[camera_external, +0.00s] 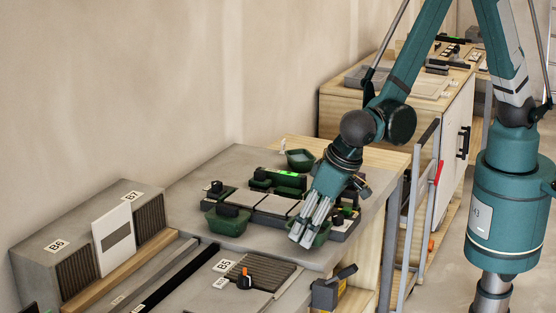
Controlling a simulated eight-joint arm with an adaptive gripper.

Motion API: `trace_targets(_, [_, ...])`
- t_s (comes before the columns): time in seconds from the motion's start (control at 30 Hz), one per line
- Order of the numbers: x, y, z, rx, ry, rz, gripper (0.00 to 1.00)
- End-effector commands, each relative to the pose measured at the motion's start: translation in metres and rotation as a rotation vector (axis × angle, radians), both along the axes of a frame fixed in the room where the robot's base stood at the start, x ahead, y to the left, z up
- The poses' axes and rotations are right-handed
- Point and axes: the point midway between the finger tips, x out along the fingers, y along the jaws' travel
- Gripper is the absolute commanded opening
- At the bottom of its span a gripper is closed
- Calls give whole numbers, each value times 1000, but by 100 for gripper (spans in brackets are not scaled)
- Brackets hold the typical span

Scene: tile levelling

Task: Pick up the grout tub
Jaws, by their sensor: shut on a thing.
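A dark green tub (320,239) sits at the front right of the grey worktop, next to the tile assembly. My gripper (301,236) points down at it, with its pale fingers at the tub's left side and shut on it. The fingers hide part of the tub, and I cannot tell whether it touches the worktop. Two similar green tubs show: one at the front left (228,222) with a dark item at it, and one at the back (300,159). No label on any tub can be read.
Grey tiles (273,206) with dark green and black blocks lie between the tubs. A green level (282,178) lies behind them. A ribbed plate (262,272), label B5, is in front. Grey blocks B6 and B7 (78,243) stand left. A cart rail (423,200) stands right.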

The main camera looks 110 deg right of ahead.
Motion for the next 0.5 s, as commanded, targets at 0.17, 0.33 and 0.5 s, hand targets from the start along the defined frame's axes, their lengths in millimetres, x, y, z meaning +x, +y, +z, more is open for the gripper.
trace_targets(0.17, [0, 0, 27, 0, -1, 0, 24])
trace_targets(0.33, [1, 0, 50, 1, -2, 1, 24])
trace_targets(0.5, [1, 1, 66, 1, -2, 1, 24])
